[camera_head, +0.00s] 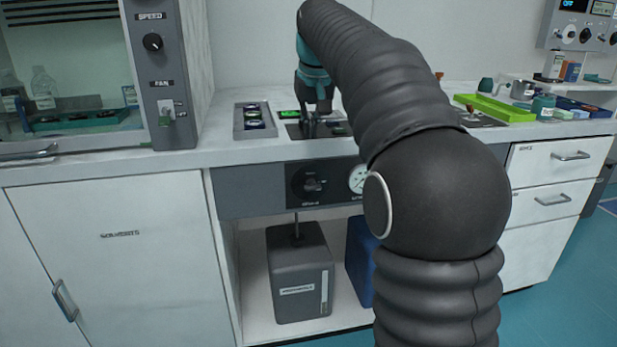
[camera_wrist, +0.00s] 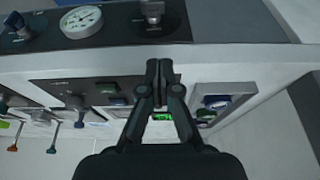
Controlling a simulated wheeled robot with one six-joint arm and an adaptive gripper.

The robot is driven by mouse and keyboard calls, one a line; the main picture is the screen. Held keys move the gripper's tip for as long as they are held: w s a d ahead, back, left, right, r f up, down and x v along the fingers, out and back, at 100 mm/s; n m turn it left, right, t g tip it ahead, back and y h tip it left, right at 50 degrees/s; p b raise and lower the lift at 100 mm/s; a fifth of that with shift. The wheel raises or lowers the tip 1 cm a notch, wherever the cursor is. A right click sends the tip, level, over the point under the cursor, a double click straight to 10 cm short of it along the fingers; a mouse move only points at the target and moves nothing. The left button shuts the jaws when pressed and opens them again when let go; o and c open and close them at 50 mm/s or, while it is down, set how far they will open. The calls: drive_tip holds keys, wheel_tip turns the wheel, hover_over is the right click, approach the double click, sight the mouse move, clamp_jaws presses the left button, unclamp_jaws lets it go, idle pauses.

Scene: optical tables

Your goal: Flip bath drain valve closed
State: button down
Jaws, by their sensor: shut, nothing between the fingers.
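A dark panel (camera_head: 335,197) on the counter front carries a round valve with a dark handle (camera_head: 312,184) and a dial gauge (camera_head: 357,179). Its label is too small to read, so I cannot tell whether this is the bath drain valve or how it is set. In the wrist view a dark handle (camera_wrist: 151,11) shows at the top, beside the gauge (camera_wrist: 81,21). My gripper (camera_head: 311,127) is above the counter, behind and above that panel. Its fingertips (camera_wrist: 163,68) are together and empty, apart from the handle, over the counter edge.
A grey tray of round items (camera_head: 254,120) lies left of my gripper, near a green-lit display (camera_head: 289,114). A fume hood (camera_head: 165,75) stands left. A grey container (camera_head: 299,275) stands below the panel. A green tray (camera_head: 495,107) lies right.

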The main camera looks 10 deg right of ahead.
sight(307, 187)
drive_tip(key=shift+s+r, duration=0.3)
drive_tip(key=shift+s, duration=0.45)
drive_tip(key=shift+f+g, duration=0.15)
drive_tip(key=shift+g, duration=0.15)
drive_tip(key=x, duration=0.4)
drive_tip(key=b+x, duration=0.1)
drive_tip(key=x, duration=0.4)
drive_tip(key=s+b+x, duration=0.1)
drive_tip(key=x, duration=0.3)
drive_tip(key=shift+w+a+f, duration=0.1)
drive_tip(key=shift+w+f, duration=0.05)
drive_tip(key=shift+f, duration=0.3)
drive_tip(key=shift+a+h, duration=0.3)
drive_tip(key=shift+h, duration=0.4)
